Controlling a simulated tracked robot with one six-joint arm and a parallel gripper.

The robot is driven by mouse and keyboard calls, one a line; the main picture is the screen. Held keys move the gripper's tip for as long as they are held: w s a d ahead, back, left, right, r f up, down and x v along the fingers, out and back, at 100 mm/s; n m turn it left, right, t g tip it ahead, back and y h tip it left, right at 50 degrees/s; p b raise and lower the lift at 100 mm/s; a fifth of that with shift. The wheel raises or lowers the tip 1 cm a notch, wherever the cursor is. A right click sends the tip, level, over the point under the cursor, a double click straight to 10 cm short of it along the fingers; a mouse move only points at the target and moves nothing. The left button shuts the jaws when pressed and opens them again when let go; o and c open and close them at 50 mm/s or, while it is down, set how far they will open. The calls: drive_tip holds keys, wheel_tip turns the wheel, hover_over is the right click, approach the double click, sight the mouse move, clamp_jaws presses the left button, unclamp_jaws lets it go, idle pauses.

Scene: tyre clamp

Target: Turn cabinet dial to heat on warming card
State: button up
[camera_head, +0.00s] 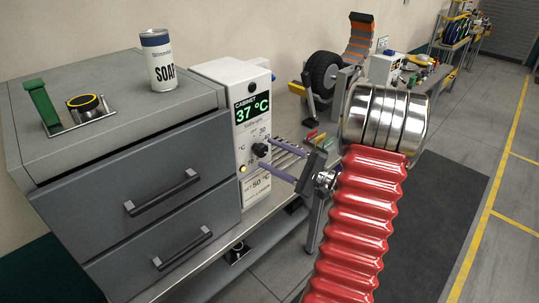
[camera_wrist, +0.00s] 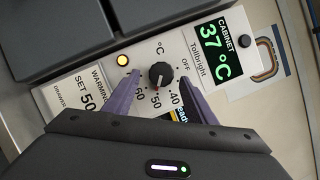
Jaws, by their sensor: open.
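The white cabinet control box (camera_head: 240,78) stands right of the grey drawers. Its green display (camera_head: 251,110) reads 37 °C, also in the wrist view (camera_wrist: 219,47). The black dial (camera_head: 260,149) is on its front, with numbers around it and OFF at one end; it also shows in the wrist view (camera_wrist: 160,75). I cannot tell its setting for sure. The warming card (camera_head: 258,188) reads SET 50 °C; part shows in the wrist view (camera_wrist: 82,92). My gripper (camera_head: 269,154) is open, purple fingers on either side of the dial, with gaps visible in the wrist view.
An amber light (camera_wrist: 122,60) glows beside the dial. A soap can (camera_head: 159,62) and a green-handled fixture (camera_head: 42,106) stand on the drawer cabinet (camera_head: 130,105). A black tyre (camera_head: 322,74) is on the bench behind. Open floor lies to the right.

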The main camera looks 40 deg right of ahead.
sight(260, 150)
drive_tip(key=v, duration=1.2)
drive_tip(key=shift+s+d+f, duration=0.1)
drive_tip(key=shift+s+a+r+m+g+h, duration=0.2)
drive_tip(key=shift+a+r+m+h, duration=0.65)
drive_tip(key=shift+m, duration=1.9)
drive_tip(key=shift+s+a+r+m+g+h, duration=0.1)
drive_tip(key=shift+s+a+r+m+h, duration=0.25)
drive_tip(key=shift+a+m+h, duration=1.6)
drive_tip(key=shift+s+r+m+g+h, duration=0.15)
drive_tip(key=shift+r+m+h, duration=0.45)
drive_tip(key=shift+m, duration=2.9)
drive_tip(key=shift+r, duration=0.1)
drive_tip(key=shift+w+a, duration=0.2)
drive_tip(key=shift+w, duration=6.75)
